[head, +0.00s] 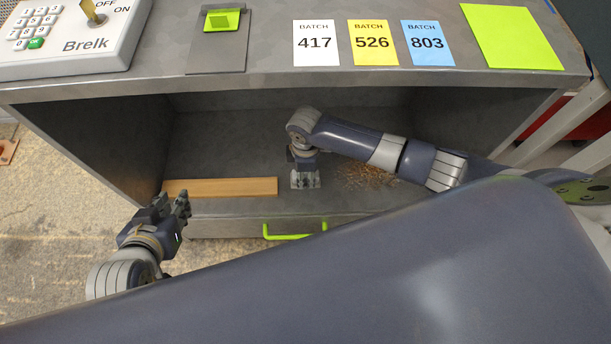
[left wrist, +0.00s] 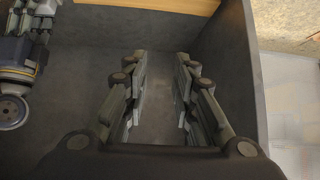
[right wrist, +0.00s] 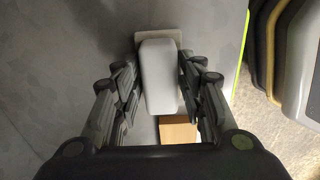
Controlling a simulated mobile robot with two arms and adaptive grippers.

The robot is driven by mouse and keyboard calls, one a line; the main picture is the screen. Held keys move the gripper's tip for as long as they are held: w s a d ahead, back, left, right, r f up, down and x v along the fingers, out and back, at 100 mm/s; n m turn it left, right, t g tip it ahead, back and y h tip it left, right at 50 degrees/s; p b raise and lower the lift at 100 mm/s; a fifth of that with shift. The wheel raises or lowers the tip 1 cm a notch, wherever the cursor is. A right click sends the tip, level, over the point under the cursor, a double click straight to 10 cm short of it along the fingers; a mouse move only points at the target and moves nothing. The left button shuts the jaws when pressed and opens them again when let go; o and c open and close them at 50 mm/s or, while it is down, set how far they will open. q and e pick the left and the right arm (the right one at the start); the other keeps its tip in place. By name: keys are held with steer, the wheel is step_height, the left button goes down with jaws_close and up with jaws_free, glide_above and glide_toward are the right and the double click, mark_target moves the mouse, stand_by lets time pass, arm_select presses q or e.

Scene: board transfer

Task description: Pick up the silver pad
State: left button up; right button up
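The silver pad (right wrist: 160,75) shows in the right wrist view as a pale rounded block over a thin flat plate, on the grey shelf floor. My right gripper (right wrist: 159,60) is open, with its fingers on either side of the pad; whether they touch it I cannot tell. In the head view my right gripper (head: 305,180) points down into the shelf bay and hides the pad. My left gripper (head: 180,203) is open and empty at the bay's front left. Its spread fingers also show in the left wrist view (left wrist: 161,65).
A wooden board (head: 222,187) lies at the bay's front left, close to both grippers. Shavings (head: 365,177) lie right of my right gripper. A drawer with a green handle (head: 290,235) is below. The top carries batch cards (head: 372,43) and a keypad box (head: 75,50).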

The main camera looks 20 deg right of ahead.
steer(key=c, duration=0.5)
arm_select(q)
steer(key=shift+s, duration=0.1)
arm_select(e)
steer(key=shift+r, duration=0.15)
